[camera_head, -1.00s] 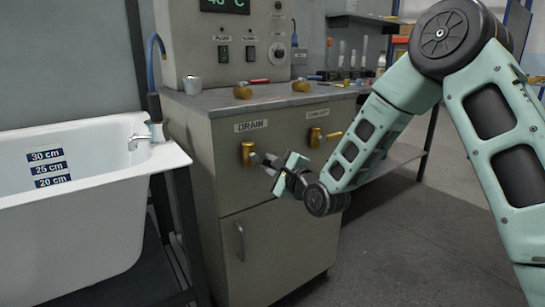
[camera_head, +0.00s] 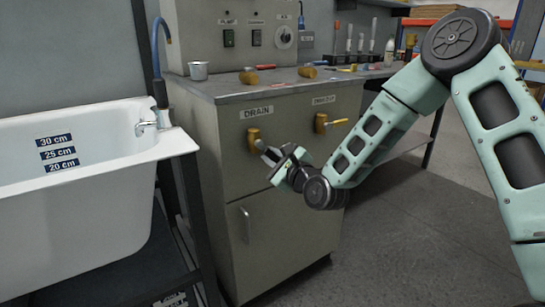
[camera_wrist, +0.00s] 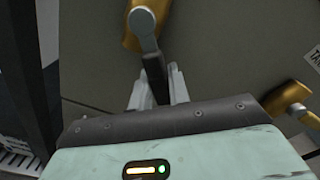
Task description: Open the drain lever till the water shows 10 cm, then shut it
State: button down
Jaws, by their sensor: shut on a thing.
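The brass drain valve (camera_head: 254,138) is on the cabinet front under the DRAIN label (camera_head: 257,111). In the wrist view its brass body (camera_wrist: 140,22) is at the top, and its grey lever with a dark grip (camera_wrist: 155,72) runs down between my fingers. My gripper (camera_head: 271,156) is shut on that grip. The lever's exact angle is hard to tell in the head view. The white bathtub (camera_head: 75,215) stands at the left. Its inner wall shows 30 cm, 25 cm and 20 cm marks (camera_head: 57,153). The lower marks and any water surface are hidden by the near rim.
A second brass valve (camera_head: 321,122) with a yellow lever is right of the drain valve. A cabinet door handle (camera_head: 246,225) is below. The tub's dark frame (camera_head: 200,225) is close on the left.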

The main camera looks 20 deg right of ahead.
jog(key=c, duration=1.3)
grip_release()
jog(key=shift+s, duration=0.1)
jog(key=p+v, duration=1.2)
jog(key=v, duration=0.5)
jog(key=shift+s, duration=0.1)
